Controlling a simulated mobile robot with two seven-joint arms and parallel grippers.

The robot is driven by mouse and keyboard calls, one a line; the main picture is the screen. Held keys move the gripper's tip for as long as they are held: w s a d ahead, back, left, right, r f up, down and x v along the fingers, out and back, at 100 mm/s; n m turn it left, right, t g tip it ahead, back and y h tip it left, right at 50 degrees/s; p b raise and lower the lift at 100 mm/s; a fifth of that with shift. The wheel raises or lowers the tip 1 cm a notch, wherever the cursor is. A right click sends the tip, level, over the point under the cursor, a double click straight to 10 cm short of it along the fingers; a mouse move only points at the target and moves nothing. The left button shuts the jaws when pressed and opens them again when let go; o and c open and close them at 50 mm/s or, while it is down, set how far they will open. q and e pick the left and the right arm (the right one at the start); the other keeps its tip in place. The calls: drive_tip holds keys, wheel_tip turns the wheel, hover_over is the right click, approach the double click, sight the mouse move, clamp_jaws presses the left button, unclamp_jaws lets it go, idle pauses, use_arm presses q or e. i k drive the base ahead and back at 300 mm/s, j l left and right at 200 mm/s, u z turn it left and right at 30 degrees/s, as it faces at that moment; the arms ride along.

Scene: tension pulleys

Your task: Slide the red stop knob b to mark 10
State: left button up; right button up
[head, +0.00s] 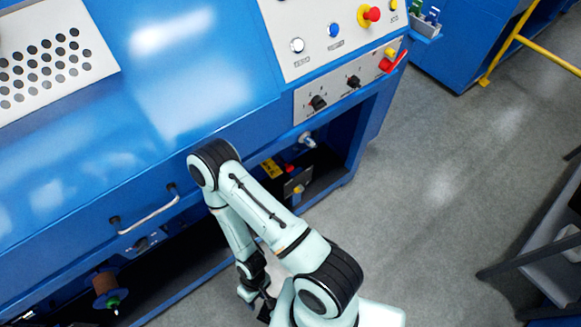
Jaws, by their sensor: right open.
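I cannot make out for certain which red part is stop knob b, and no mark 10 can be read. A small red part (290,168) sits inside the lower bay of the blue machine, beside a yellow block (271,168). A red mushroom button (371,14) is on the upper panel. My right gripper (258,300) is open at the bottom centre, low in front of the machine and apart from these red parts. The arm hides part of the bay. My left gripper is out of view.
The blue machine (110,190) fills the left, with a metal handle (148,213) and a panel with black knobs (318,103). A red switch (393,62) projects at the panel's corner. Grey floor (430,210) is clear at right; a dark frame (535,250) stands far right.

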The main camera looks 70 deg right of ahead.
sight(289, 168)
drive_tip(key=k+l+z, duration=0.1)
drive_tip(key=z, duration=0.2)
drive_tip(key=k+l+z, duration=0.25)
drive_tip(key=z, duration=1.6)
drive_tip(key=l, duration=0.5)
drive_tip(key=i+l, duration=0.15)
drive_tip(key=l, duration=0.9)
drive_tip(key=i+z, duration=0.05)
